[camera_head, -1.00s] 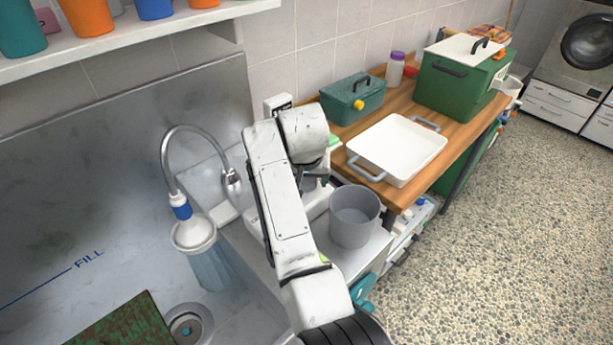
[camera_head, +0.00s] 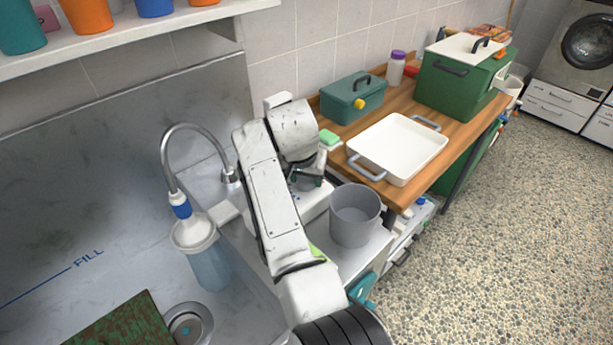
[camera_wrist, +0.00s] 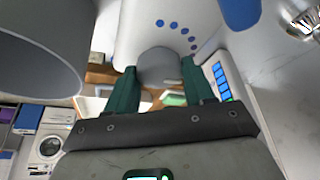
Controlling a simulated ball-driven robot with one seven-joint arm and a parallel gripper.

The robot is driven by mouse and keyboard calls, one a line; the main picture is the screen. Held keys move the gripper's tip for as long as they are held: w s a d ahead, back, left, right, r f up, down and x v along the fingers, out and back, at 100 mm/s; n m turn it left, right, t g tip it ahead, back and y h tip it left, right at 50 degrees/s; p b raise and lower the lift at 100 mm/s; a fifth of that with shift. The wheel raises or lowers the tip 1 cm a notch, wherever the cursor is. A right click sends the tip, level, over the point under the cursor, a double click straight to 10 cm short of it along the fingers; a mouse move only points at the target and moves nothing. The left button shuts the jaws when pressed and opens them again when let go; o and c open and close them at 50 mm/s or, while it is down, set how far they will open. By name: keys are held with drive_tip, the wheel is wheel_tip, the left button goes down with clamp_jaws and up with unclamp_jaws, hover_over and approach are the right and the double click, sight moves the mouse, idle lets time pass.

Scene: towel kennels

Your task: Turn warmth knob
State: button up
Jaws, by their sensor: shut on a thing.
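A grey round warmth knob (camera_wrist: 160,66) sits on a white appliance (camera_wrist: 142,28) in the wrist view, with an arc of blue dots beside it. My gripper (camera_wrist: 160,78) has its two green fingers on either side of the knob and is shut on it. In the head view my gripper (camera_head: 309,180) is at the white appliance (camera_head: 316,203), beside a grey bucket. The knob is hidden there by my arm. How far the knob is turned is hard to read.
The grey bucket (camera_head: 354,214) stands close to the right of my gripper. A sink faucet (camera_head: 190,140) and a bottle (camera_head: 203,250) are at the left. A white tray (camera_head: 398,147), a teal box (camera_head: 352,97) and a green sponge (camera_head: 329,137) are on the wooden table behind.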

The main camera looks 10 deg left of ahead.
drive_tip(key=o, duration=1)
drive_tip(key=shift+r, duration=0.1)
drive_tip(key=b+v, duration=0.1)
drive_tip(key=v, duration=0.9)
drive_tip(key=shift+s+r, duration=0.2)
drive_tip(key=shift+r, duration=0.05)
drive_tip(key=shift+a, duration=0.1)
